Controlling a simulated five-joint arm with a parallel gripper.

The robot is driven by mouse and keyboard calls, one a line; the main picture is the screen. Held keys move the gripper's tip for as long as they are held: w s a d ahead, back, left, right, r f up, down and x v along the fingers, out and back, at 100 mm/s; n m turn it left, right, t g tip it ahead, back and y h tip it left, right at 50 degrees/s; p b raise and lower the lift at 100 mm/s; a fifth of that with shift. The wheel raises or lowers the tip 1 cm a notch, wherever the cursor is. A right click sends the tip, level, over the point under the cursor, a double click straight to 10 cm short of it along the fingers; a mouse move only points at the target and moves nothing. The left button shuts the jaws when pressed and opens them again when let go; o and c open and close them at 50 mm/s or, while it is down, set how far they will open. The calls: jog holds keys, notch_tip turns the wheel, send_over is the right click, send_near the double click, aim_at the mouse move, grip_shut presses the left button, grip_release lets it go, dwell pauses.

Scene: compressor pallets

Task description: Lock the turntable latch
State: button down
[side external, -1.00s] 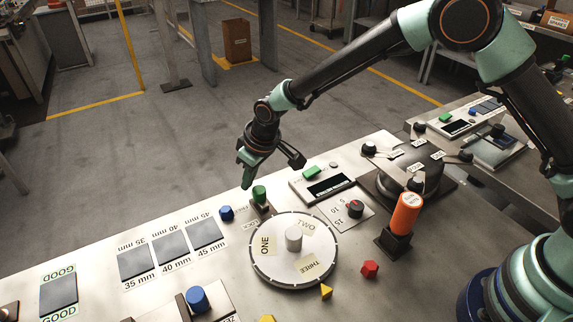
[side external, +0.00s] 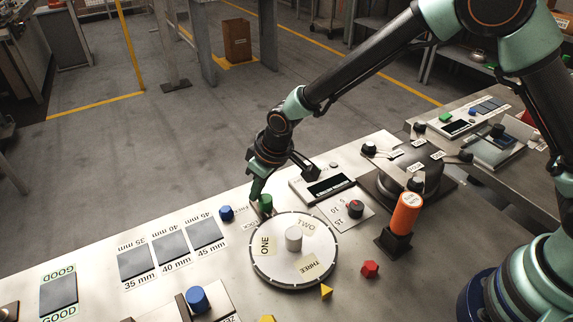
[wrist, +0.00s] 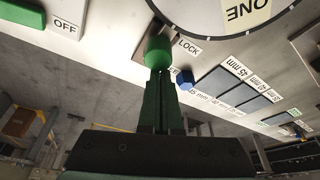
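The turntable (side external: 293,275) is a round white disc marked ONE, TWO and THREE, with a pale centre post. Its latch has a green knob (side external: 266,203) at the disc's far edge; the knob also shows in the wrist view (wrist: 158,52), beside the LOCK label (wrist: 188,47). My gripper (side external: 258,196) reaches down at the knob from its far side. In the wrist view, the fingers (wrist: 160,75) are together, with their tips at the knob and seemingly touching it. The knob is beyond the tips, not between them. The latch's lower part is mostly hidden.
Grey size pads (side external: 170,250) lie farther left. A display panel (side external: 322,184) and a dial (side external: 355,209) are to the right. An orange cylinder (side external: 405,213) stands in a black holder. Small red and yellow pieces lie near the disc.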

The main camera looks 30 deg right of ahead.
dwell(0.3)
jog(key=shift+w+a, duration=0.4)
jog(key=shift+w, duration=0.4)
jog(key=shift+w+a, duration=0.4)
jog(key=shift+w, duration=0.4)
jog(key=shift+w+a+r, duration=0.15)
jog(key=shift+w, duration=0.05)
jog(key=v, duration=0.9)
jog(key=shift+s+r, duration=0.2)
jog(key=shift+r, duration=0.15)
